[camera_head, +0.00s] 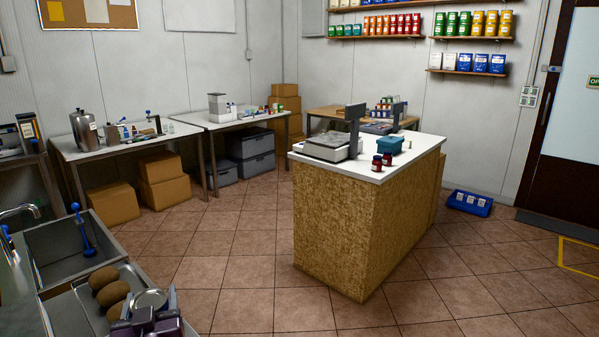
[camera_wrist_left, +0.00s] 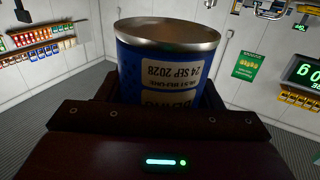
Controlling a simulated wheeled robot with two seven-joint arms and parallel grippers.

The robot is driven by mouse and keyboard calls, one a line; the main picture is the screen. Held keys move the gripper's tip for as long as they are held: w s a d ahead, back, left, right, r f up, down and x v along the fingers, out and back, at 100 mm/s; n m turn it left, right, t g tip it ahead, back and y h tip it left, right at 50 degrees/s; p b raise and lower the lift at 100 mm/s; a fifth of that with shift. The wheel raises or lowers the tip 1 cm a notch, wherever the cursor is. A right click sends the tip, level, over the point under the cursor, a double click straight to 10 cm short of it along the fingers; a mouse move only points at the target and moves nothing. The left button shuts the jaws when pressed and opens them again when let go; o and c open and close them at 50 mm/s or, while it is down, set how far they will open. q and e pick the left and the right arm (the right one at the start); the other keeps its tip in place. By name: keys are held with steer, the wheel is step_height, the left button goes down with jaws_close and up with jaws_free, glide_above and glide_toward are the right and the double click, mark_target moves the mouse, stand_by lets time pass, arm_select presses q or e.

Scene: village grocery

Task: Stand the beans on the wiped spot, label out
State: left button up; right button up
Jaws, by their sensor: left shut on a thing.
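My left gripper (camera_head: 152,322) is at the bottom left of the head view, in front of the sink unit. It is shut on a blue can (camera_wrist_left: 150,72) with a bare metal end, which fills the middle of the left wrist view. A pale label on the can reads "24 SEP 2028", upside down in that view, with larger lettering partly hidden by the gripper below. A round metal disc (camera_head: 150,298) beside the gripper in the head view looks like the can's end. I cannot make out a wiped spot. My right gripper is not in view.
A counter (camera_head: 372,176) with a white top holds a scale (camera_head: 330,147), a teal basket (camera_head: 389,145) and small red jars (camera_head: 377,163). A sink (camera_head: 75,248) and brown round items (camera_head: 103,277) are at left. Tiled floor lies clear between.

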arm_select(q)
steer(key=s+d+f+m+t+h, duration=0.1)
steer(key=s+d+f+m+h, duration=0.4)
steer(key=d, duration=0.4)
steer(key=s+f+h, duration=0.1)
steer(key=s+f, duration=0.3)
steer(key=s, duration=0.5)
steer(key=shift+s+d+n+h, duration=0.25)
steer(key=shift+d+n+h, duration=0.05)
steer(key=shift+d+h, duration=0.1)
steer(key=shift+d, duration=0.1)
